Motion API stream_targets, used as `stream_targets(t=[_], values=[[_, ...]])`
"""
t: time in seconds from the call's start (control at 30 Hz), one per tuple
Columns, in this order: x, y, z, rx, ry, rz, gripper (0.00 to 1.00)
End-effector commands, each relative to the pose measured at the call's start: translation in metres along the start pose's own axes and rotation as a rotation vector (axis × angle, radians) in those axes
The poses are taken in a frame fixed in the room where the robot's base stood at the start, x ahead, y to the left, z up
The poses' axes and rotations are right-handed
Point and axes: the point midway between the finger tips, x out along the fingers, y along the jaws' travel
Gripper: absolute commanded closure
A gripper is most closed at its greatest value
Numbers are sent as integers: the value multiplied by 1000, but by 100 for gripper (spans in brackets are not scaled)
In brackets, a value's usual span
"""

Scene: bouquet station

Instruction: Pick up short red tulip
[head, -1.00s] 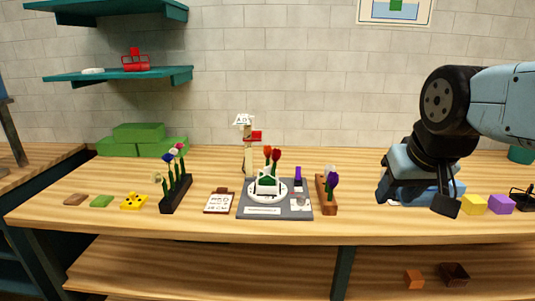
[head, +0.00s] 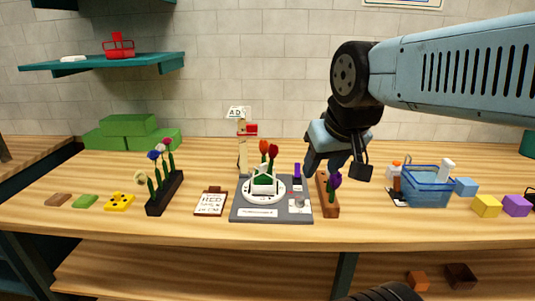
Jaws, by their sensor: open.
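A red tulip (head: 273,151) and an orange-red tulip (head: 263,147) stand upright in a green-and-white holder (head: 264,183) on a round white plate on a grey board (head: 240,208). I cannot tell whether this red one is the short red tulip. A brown wooden rack (head: 329,203) right of the board holds a purple flower (head: 335,181). My gripper (head: 337,169) is open, pointing down at the rack, its fingers apart to either side of the rack's upper part. It hides the rack's far end and any blooms there. No flower shows held in it.
A black rack (head: 164,194) with white, blue and pink flowers stands left of a clipboard (head: 211,202). A blue basket (head: 427,187) and yellow (head: 487,206) and purple blocks (head: 517,206) are at right. A small sign-topped stand (head: 240,128) rises behind the board.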

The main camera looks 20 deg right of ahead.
Motion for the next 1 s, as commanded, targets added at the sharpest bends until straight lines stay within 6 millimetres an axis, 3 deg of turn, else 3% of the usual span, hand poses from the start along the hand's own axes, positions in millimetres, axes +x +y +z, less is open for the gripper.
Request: stream_targets(t=[0.2, 0.27, 0.63, 1.0], values=[[-2, 0, -18, -4, -30, 4, 34], [-3, -10, -30, -7, -51, 6, 30], [8, -14, -130, -34, -228, 7, 30], [51, -9, -222, -57, -402, -27, 30]])
